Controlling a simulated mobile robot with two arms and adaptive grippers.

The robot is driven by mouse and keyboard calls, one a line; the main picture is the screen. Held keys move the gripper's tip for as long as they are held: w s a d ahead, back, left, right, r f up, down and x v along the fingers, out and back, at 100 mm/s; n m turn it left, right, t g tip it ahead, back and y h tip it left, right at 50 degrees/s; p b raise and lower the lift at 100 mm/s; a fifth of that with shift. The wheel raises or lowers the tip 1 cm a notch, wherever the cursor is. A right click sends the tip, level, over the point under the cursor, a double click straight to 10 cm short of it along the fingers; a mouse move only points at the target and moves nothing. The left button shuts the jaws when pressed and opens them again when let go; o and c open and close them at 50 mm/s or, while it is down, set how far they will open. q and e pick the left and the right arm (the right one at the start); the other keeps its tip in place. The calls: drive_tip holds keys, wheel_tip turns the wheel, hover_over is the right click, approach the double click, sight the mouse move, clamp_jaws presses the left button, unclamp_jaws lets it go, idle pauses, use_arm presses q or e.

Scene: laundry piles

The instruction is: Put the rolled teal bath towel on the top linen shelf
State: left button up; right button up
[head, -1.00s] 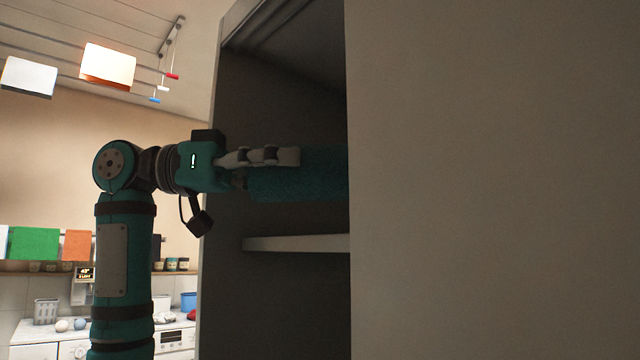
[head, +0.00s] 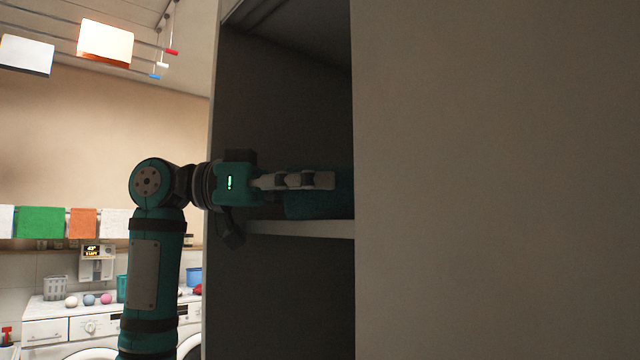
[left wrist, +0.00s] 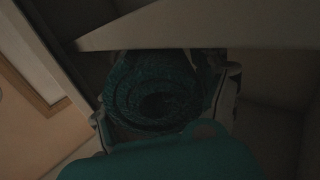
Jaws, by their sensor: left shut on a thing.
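The rolled teal bath towel (head: 318,205) is inside the tall cabinet, just above the front part of the linen shelf (head: 300,228). I cannot tell whether it touches the shelf. My left gripper (head: 322,181) is shut on the towel. The cabinet's side panel hides the towel's right part. In the left wrist view the towel's spiral end (left wrist: 155,95) sits between the gripper's fingers (left wrist: 168,92), and a pale board edge (left wrist: 200,25) crosses above it. My right gripper is in neither view.
The cabinet's large plain panel (head: 500,180) fills the right half of the head view. The cabinet's left wall edge (head: 212,120) stands close to my left wrist. Washing machines (head: 75,325) and hanging cloths (head: 40,222) are at the left.

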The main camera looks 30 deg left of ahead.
use_arm(q)
drive_tip(key=o, duration=1.6)
drive_tip(key=shift+a, duration=0.1)
drive_tip(key=shift+c, duration=0.2)
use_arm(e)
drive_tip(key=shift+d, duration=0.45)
use_arm(q)
drive_tip(key=shift+r, duration=0.1)
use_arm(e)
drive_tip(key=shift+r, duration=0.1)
use_arm(q)
drive_tip(key=b+v, duration=0.1)
drive_tip(key=v, duration=0.6)
drive_tip(key=shift+a+b, duration=0.2)
drive_tip(key=shift+b, duration=0.1)
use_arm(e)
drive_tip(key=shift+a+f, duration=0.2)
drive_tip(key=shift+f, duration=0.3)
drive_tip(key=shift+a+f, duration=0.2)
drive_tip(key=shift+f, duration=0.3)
use_arm(q)
drive_tip(key=shift+s, duration=0.1)
